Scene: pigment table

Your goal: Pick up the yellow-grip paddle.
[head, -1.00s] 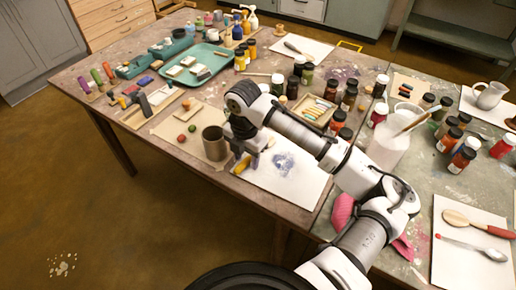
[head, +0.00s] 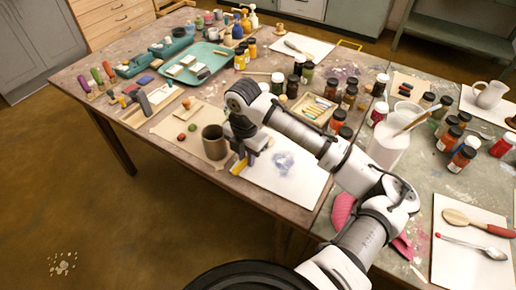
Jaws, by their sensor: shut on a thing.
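The yellow-grip paddle shows only as its yellow grip (head: 239,166), at the left edge of a white sheet (head: 290,176) near the table's front edge. My gripper (head: 244,158) is over the sheet's left side, pointing down, and is shut on the yellow grip. The fingertips are small and partly hidden by my wrist. The rest of the paddle is hidden or too small to make out. I cannot tell whether the paddle touches the sheet.
A dark brown cup (head: 214,143) stands just left of my gripper. A white container with brushes (head: 387,150) and several paint jars stand to the right. A teal tray (head: 206,55) lies farther back. The sheet's right part is clear.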

